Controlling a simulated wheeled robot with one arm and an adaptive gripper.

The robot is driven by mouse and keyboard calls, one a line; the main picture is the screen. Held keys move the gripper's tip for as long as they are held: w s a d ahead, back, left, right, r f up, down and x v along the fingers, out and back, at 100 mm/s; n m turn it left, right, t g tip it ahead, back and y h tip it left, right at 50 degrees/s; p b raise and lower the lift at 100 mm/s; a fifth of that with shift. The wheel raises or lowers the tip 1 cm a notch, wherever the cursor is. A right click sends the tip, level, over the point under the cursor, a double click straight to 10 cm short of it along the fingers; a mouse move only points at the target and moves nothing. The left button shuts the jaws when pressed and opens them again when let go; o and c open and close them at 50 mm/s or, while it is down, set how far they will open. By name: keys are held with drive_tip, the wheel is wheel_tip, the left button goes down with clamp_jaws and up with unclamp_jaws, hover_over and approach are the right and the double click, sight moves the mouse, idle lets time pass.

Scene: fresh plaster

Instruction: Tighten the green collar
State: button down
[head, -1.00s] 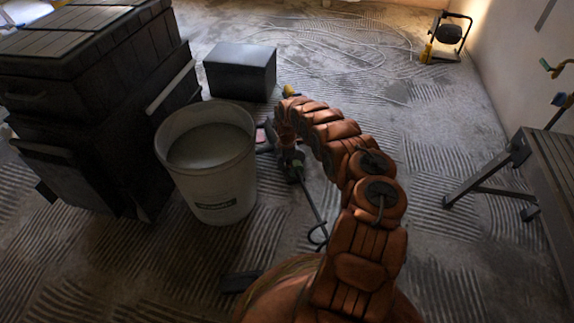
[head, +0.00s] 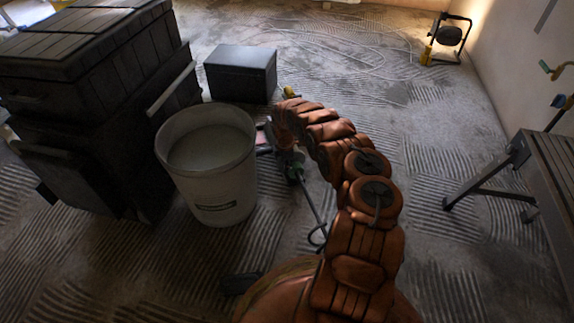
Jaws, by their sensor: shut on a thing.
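A mixing tool (head: 314,214) with a thin dark rod and a curved hook-like end is on the floor right of the white bucket. A small green collar (head: 297,172) shows near its upper end. My arm bends over and down to it. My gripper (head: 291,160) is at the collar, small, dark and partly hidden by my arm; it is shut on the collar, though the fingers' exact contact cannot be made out.
The white bucket (head: 214,190) of grey liquid stands close left. A bench (head: 545,175) stands right, a cable reel (head: 447,38) far back. Ridged floor between is mostly clear.

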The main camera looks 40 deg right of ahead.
drive_tip(key=shift+a+f+h, duration=0.15)
drive_tip(key=shift+f+h, duration=0.05)
drive_tip(key=shift+h, duration=0.4)
drive_tip(key=c, duration=1.1)
unclamp_jaws()
drive_tip(key=shift+w, duration=0.1)
drive_tip(key=shift+r, duration=0.15)
drive_tip(key=shift+w+a+r, duration=0.1)
drive_tip(key=shift+a+r, duration=0.15)
drive_tip(key=shift+r, duration=1.7)
drive_tip(key=shift+w+a+r, duration=0.1)
drive_tip(key=shift+a+r, duration=0.2)
drive_tip(key=shift+r, duration=1.65)
drive_tip(key=shift+a+r, duration=0.25)
drive_tip(key=shift+r, duration=1.7)
